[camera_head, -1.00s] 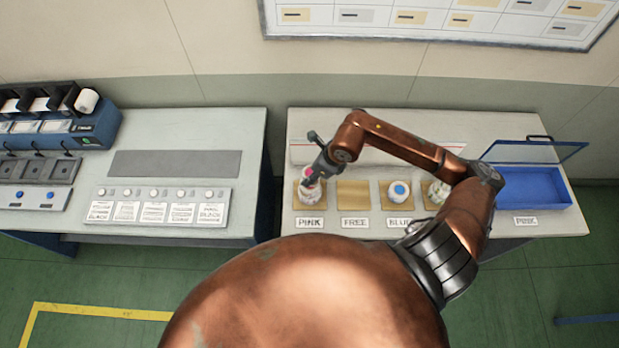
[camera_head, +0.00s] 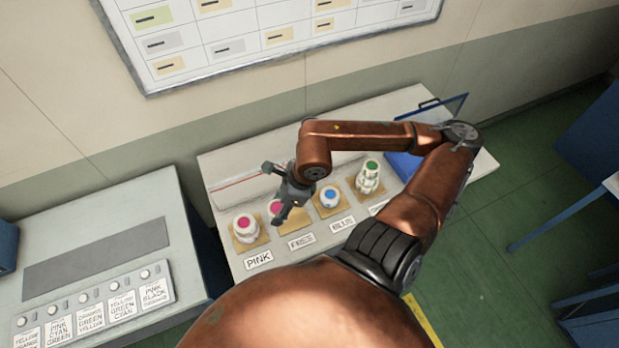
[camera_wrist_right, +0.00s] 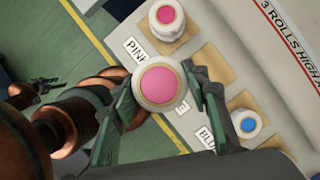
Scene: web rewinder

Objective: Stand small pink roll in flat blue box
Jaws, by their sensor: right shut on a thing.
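A small white roll with a pink top (camera_head: 274,208) is held in my right gripper (camera_head: 284,204), over the pad marked FREE. In the right wrist view the roll (camera_wrist_right: 158,84) sits between the two fingers, its pink end facing the camera. My right arm hides much of the box. My left gripper is not in view.
A pink-topped stack (camera_head: 245,228) stands on the PINK pad, left of the held roll. A blue-topped roll (camera_head: 330,197) and a taller green-topped stack (camera_head: 368,177) stand to its right. A second table (camera_head: 95,250) with a labelled panel is at left.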

